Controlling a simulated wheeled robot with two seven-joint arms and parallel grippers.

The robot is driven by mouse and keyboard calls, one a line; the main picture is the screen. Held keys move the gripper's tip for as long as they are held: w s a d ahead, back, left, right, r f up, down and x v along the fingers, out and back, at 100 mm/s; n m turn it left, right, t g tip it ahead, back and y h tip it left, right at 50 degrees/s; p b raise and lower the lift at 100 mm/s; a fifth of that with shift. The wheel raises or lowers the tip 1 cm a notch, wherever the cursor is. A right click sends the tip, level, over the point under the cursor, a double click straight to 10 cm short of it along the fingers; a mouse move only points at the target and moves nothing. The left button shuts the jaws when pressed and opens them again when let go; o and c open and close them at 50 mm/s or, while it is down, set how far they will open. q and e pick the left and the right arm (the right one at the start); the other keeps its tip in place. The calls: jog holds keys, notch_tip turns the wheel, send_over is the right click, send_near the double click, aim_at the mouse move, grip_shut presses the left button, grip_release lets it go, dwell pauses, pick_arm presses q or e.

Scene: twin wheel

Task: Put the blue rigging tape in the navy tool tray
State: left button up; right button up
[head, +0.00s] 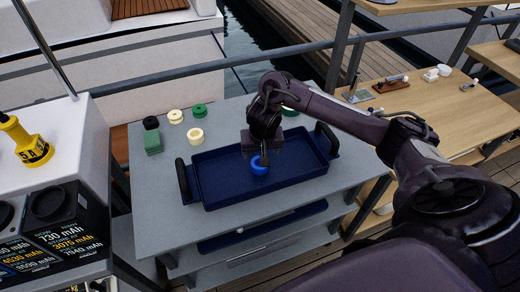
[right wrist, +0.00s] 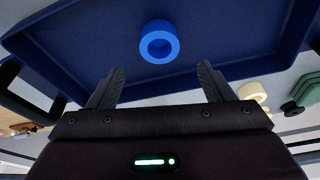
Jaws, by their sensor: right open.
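The blue rigging tape (head: 259,167) is a small ring inside the navy tool tray (head: 220,187), near the tray's middle. In the right wrist view the tape (right wrist: 159,42) shows its round hole, with the tray floor (right wrist: 225,35) around it. My right gripper (head: 264,158) is over the tray, right by the tape. In the wrist view its two fingers (right wrist: 158,82) are spread apart with nothing between them, and the tape is beyond their tips. The gripper hides part of the tray. My left gripper is not in view.
The tray has black handles (head: 183,176) and stands on a grey table (head: 150,210). Behind it are a cream roll (head: 196,136), black, pale and green rolls, and a green block (head: 153,142). A railing runs behind. A wooden table (head: 440,110) with small items is at right.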

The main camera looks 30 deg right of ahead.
pick_arm(q)
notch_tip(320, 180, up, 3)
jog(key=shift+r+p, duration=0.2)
jog(key=shift+p, duration=0.95)
pick_arm(e)
jog(key=v, duration=0.5)
jog(key=shift+f, duration=0.1)
